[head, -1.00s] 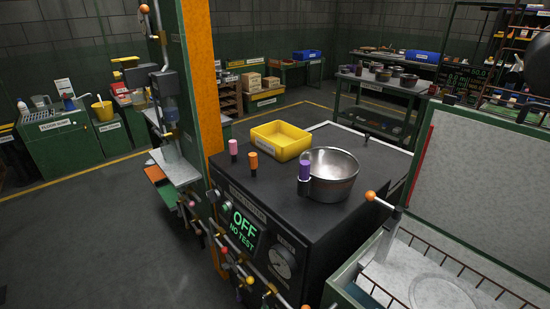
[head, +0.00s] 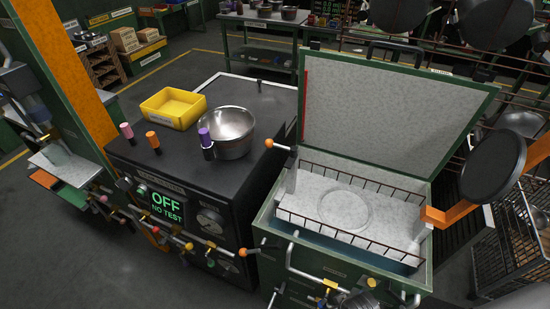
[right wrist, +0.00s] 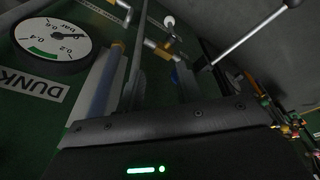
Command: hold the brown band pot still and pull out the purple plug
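A silver metal pot (head: 236,128) stands on the black test bench. I cannot make out a brown band on it. A purple plug (head: 205,134) with a dark lower part stands upright at the pot's left front side; whether it is fixed in the pot or only beside it I cannot tell. My right gripper (right wrist: 150,75) shows in the right wrist view with its two fingers apart and nothing between them. It is in front of a green panel with a pressure dial (right wrist: 50,45) and brass fittings. My left gripper is not in view.
Pink (head: 127,131) and orange (head: 153,140) plugs and a yellow bin (head: 173,104) share the bench (head: 190,160). A green tank (head: 270,240) with a raised lid (head: 390,110) stands to the right. A black round pan (head: 493,166) is beside an orange bracket at far right.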

